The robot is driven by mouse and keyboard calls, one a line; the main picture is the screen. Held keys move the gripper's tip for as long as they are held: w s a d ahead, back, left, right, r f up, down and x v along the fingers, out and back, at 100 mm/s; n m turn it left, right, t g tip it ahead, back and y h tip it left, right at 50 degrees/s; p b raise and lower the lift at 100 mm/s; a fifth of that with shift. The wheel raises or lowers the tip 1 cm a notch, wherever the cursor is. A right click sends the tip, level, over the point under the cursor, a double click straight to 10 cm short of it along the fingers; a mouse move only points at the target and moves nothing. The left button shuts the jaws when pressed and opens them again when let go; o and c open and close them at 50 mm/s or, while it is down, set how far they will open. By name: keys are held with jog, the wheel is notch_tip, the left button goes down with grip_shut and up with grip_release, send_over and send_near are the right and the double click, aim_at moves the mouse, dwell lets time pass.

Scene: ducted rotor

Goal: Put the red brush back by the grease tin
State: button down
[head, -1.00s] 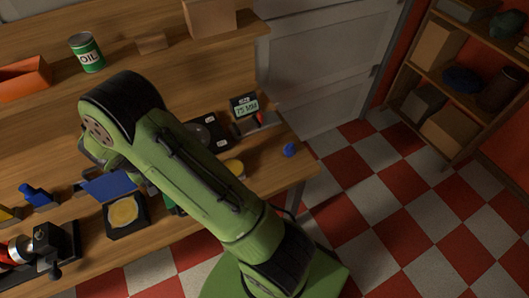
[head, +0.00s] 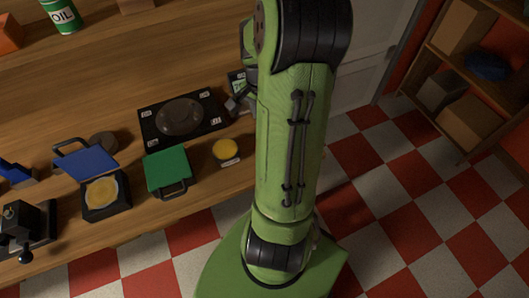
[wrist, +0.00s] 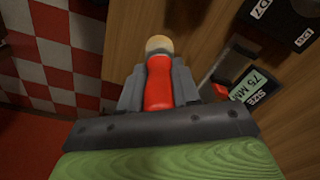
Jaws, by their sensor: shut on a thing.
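The red brush shows in the wrist view as a red handle (wrist: 158,88) with a round cream end (wrist: 158,45). My gripper (wrist: 158,75) is shut on it, with one grey finger on each side. A small round tin with a yellow top (head: 226,149), seemingly the grease tin, stands near the front edge of the bench. It is apart from my gripper, toward the front.
A black plate with a round disc (head: 180,117) lies left of my gripper. A green-lidded item (head: 167,170) and a blue-lidded black box (head: 102,195) stand farther left. Bare wood lies between the plate and the tin.

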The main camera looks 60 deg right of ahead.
notch_tip(320, 180, down, 10)
jog(key=shift+s+b, duration=0.15)
jog(key=shift+b, duration=1.05)
jog(key=shift+d, duration=0.1)
jog(key=c, duration=0.8)
grip_release()
